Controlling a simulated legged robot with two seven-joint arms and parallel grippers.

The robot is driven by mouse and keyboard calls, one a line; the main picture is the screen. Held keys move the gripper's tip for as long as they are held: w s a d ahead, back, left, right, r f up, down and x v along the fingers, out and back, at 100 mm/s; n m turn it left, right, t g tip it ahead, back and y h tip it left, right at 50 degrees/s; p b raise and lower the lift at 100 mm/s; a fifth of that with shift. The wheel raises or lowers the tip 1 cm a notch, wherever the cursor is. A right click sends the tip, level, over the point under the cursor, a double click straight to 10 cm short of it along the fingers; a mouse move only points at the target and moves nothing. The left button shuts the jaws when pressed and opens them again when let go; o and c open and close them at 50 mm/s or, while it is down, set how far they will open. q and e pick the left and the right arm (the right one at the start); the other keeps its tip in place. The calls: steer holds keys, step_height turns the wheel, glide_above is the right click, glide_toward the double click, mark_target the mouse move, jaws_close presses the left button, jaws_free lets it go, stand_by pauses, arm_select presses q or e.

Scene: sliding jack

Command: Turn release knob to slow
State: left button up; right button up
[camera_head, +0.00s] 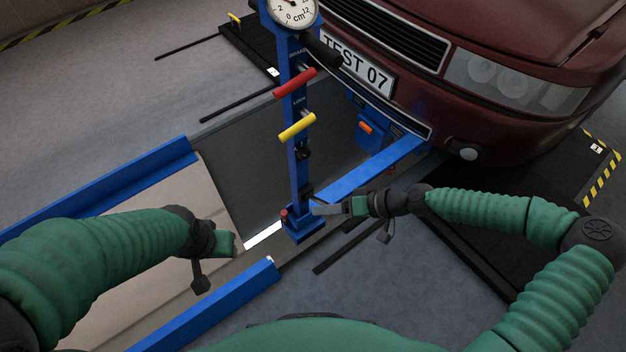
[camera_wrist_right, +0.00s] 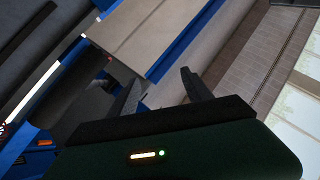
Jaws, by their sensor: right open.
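The blue sliding jack's upright column (camera_head: 296,140) stands at centre, with a round dial (camera_head: 293,10), a red handle (camera_head: 294,83) and a yellow handle (camera_head: 297,127). A small red knob (camera_head: 284,213) is at its foot; a black knob-like part (camera_head: 303,152) sits below the yellow handle. I cannot tell which is the release knob or read any setting. My right gripper (camera_head: 318,209) is open and empty beside the column's foot; its two dark fingers (camera_wrist_right: 160,88) show apart in the wrist view. My left gripper (camera_head: 232,243) hangs left of the column over the pit; its jaws are unclear.
A dark red car (camera_head: 500,60) with plate TEST 07 stands behind the column. A blue beam (camera_head: 370,170) runs from the column's foot towards the car. Blue rails (camera_head: 100,190) edge the pit. Black-and-yellow striped edging (camera_head: 602,180) lies at right.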

steer(key=w+d+f+m+t+y+b, duration=0.1)
steer(key=w+d+t+b, duration=0.15)
steer(key=w, duration=0.35)
steer(key=m+t+b, duration=0.1)
steer(key=m+t, duration=0.1)
steer(key=t, duration=0.1)
glide_toward(307, 155)
steer(key=b+x, duration=0.3)
steer(key=x, duration=0.1)
steer(key=b+x, duration=0.3)
steer(key=x, duration=0.1)
steer(key=shift+w+f, duration=0.1)
steer(key=shift+f, duration=0.15)
steer(key=shift+w+a, duration=0.15)
steer(key=shift+a, duration=0.05)
arm_select(q)
steer(key=s+x, duration=0.2)
steer(key=x, duration=1)
steer(key=shift+f, duration=0.65)
steer(key=shift+s, duration=0.1)
arm_select(e)
jaws_close()
